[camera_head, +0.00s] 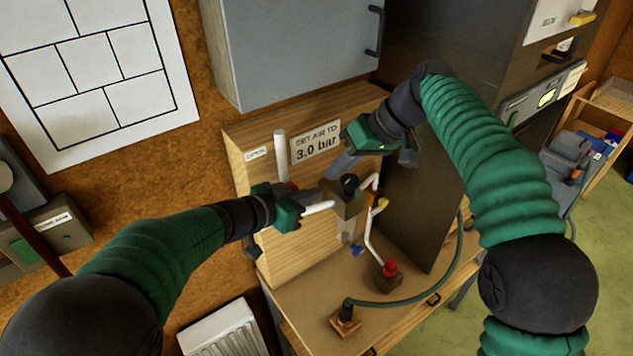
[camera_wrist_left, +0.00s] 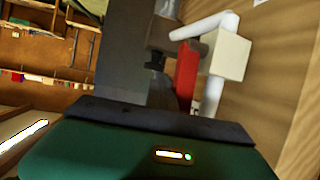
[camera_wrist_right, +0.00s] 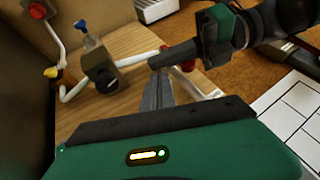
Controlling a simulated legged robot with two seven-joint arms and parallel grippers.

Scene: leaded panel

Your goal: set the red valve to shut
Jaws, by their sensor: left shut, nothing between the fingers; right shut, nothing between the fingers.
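The red valve handle (camera_wrist_left: 187,72) stands beside a pale square valve body (camera_wrist_left: 229,55) on a white pipe in the left wrist view. In the head view only a bit of red (camera_head: 291,185) shows behind my left gripper (camera_head: 320,192), which is shut and empty. In the right wrist view red parts (camera_wrist_right: 187,66) show beside the left fingers; contact cannot be told. My right gripper (camera_head: 337,170) is shut and empty, just above and right of the left one, in front of the panel. Its fingers (camera_wrist_right: 158,92) also show in the right wrist view.
A regulator block with a dark knob (camera_head: 349,184) stands close right of my left fingers. A yellow knob (camera_head: 382,203), a blue one (camera_head: 357,250) and a red knob (camera_head: 389,266) are below. A green hose (camera_head: 420,296) crosses the bench. A grey cabinet (camera_head: 300,50) hangs above.

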